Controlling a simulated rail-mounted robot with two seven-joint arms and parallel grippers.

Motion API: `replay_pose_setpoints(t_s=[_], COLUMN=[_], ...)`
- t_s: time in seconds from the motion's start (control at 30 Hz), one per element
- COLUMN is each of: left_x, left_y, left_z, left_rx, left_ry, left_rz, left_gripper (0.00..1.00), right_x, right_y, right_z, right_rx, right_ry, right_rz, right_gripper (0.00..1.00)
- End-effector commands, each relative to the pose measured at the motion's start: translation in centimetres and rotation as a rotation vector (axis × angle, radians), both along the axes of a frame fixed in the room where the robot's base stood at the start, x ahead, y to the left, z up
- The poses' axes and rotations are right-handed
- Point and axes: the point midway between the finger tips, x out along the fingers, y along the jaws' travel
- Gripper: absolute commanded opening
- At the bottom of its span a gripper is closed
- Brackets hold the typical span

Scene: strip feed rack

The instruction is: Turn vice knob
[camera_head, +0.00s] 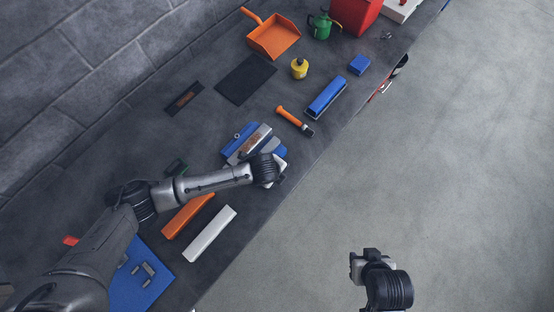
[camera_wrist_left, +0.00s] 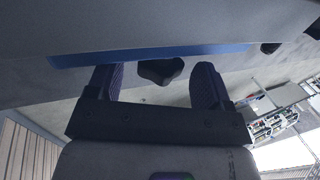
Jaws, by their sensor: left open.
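The blue and grey vice (camera_head: 240,140) sits on the dark bench in the head view. My left arm reaches across to its near side, and the left gripper (camera_head: 277,173) hides part of it. In the left wrist view a black lobed knob (camera_wrist_left: 160,70) shows below a blue edge. My left gripper (camera_wrist_left: 158,82) is open, with one finger to each side of the knob and gaps between. I cannot tell how far the fingertips reach along it. My right gripper (camera_head: 367,256) hangs over the floor, away from the bench; its jaws are too small to read.
An orange bar (camera_head: 187,216) and a white bar (camera_head: 209,233) lie near the left arm. An orange-handled tool (camera_head: 294,120), a blue block (camera_head: 326,96), a yellow bottle (camera_head: 299,68) and a dustpan (camera_head: 273,38) lie farther back. The floor at right is clear.

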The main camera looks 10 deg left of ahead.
Motion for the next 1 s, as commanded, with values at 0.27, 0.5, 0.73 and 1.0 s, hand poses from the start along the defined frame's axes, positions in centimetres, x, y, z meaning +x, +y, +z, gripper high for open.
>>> replay_pose_setpoints(t_s=[0.27, 0.5, 0.73, 1.0], left_x=[0.28, 0.28, 0.28, 0.28], left_y=[-0.17, -0.17, -0.16, -0.15], left_z=[-0.98, -0.98, -0.96, -0.96], left_rx=[0.0, 0.0, 0.0, 0.001], left_ry=[0.0, 0.0, 0.0, 0.0], left_rz=[-0.001, 0.0, 0.0, 0.0], left_gripper=[0.74, 0.73, 0.51, 0.25], right_x=[-0.01, -0.02, -0.02, -0.03], right_y=[0.14, 0.12, 0.03, -0.16], right_z=[-0.13, -0.13, -0.14, -0.15], right_rx=[0.004, 0.004, 0.001, -0.006], right_ry=[0.001, 0.001, 0.001, 0.001], right_rz=[-0.003, -0.003, 0.0, 0.004], right_gripper=[0.43, 0.43, 0.43, 0.43])
